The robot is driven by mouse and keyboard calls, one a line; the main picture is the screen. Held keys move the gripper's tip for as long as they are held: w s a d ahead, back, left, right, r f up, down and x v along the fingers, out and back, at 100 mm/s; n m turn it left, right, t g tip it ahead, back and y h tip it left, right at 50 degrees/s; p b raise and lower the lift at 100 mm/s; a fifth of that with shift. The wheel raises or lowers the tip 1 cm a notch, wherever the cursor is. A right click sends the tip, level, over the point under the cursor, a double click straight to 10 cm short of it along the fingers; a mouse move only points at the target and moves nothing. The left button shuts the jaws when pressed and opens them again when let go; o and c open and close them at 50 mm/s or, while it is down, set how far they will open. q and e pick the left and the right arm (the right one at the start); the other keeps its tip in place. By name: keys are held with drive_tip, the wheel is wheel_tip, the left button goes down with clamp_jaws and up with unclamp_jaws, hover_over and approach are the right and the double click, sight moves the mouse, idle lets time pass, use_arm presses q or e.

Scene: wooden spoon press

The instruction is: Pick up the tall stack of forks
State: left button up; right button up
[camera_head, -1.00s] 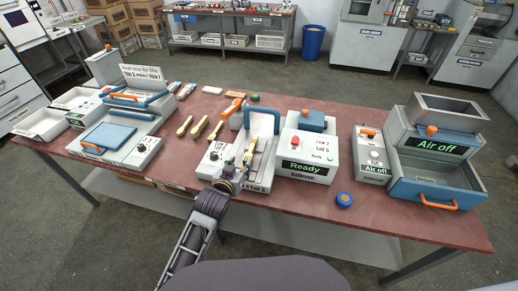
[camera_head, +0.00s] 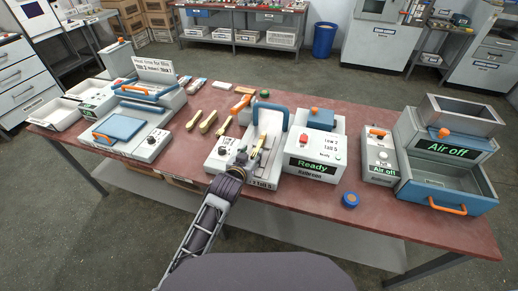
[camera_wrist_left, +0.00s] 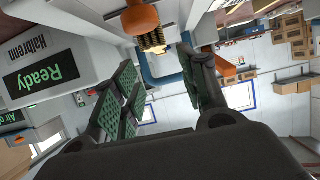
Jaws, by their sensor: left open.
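A pale yellow wooden fork stack (camera_head: 257,149) stands in the tray of the white press (camera_head: 222,152) at the front middle of the table. My left gripper (camera_head: 241,163) is at the near side of this press, just in front of the stack. In the left wrist view my gripper (camera_wrist_left: 165,90) has its green-padded fingers spread apart with nothing between them. The fork tines (camera_wrist_left: 152,41) show beyond the fingers, below an orange knob (camera_wrist_left: 140,18). The lower part of the stack is hidden. My right gripper is not in view.
Several other wooden cutlery pieces (camera_head: 208,121) lie on the red table left of the press. A box reading "Ready" (camera_head: 313,162) stands close on the right. A blue round thing (camera_head: 350,200) lies near the front edge. A drawer machine (camera_head: 445,180) is at far right.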

sight(259, 145)
use_arm(q)
drive_tip(key=shift+x, duration=2.45)
drive_tip(key=shift+w, duration=0.15)
drive_tip(key=shift+p+x, duration=0.3)
drive_tip(key=shift+x, duration=2.15)
drive_tip(key=shift+d+r, duration=0.1)
clamp_jaws()
